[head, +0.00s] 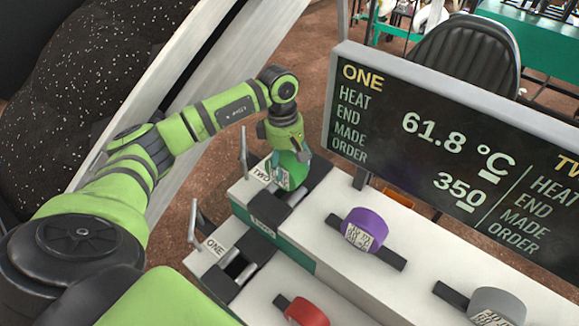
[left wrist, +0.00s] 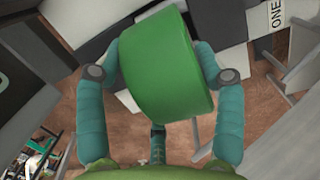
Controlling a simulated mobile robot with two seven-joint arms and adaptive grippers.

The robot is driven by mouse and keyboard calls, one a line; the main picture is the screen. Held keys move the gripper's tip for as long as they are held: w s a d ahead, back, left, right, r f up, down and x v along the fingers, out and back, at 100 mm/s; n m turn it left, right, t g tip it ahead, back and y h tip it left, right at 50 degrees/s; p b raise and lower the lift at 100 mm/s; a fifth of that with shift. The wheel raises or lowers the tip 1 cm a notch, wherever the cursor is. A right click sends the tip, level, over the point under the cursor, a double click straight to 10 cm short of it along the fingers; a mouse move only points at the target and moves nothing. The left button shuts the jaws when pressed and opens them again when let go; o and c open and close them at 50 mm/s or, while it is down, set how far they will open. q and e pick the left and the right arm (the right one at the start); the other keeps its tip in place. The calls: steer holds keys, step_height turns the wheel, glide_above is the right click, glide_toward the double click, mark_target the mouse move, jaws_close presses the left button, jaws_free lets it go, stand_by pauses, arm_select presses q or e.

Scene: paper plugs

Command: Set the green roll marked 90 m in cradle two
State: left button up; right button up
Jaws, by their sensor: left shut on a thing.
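My left gripper (head: 284,178) reaches down at the station labelled TWO (head: 261,173). It is shut on a green roll (left wrist: 165,75), with one teal finger on each side of it in the left wrist view. In the head view the green roll (head: 296,170) is mostly hidden by the gripper, beside the dark cradle two (head: 292,196). I cannot tell whether the roll touches the cradle. No 90 m mark on it is readable. My right gripper is not in view.
Cradle one (head: 236,266), with its ONE label (head: 217,245), is nearer and looks empty. A purple roll (head: 364,230), a red roll (head: 306,312) and a grey roll (head: 497,306) sit on the white bench (head: 420,275). A display screen (head: 450,150) stands behind.

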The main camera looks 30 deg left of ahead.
mark_target(290, 171)
arm_select(q)
step_height(290, 171, down, 2)
steer(key=shift+f+p, duration=0.15)
steer(key=shift+p, duration=0.4)
steer(key=shift+f, duration=0.35)
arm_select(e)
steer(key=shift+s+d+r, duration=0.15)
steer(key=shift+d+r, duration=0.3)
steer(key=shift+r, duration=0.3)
arm_select(q)
steer(key=shift+f, duration=0.1)
steer(key=shift+f, duration=0.15)
steer(key=o, duration=1.2)
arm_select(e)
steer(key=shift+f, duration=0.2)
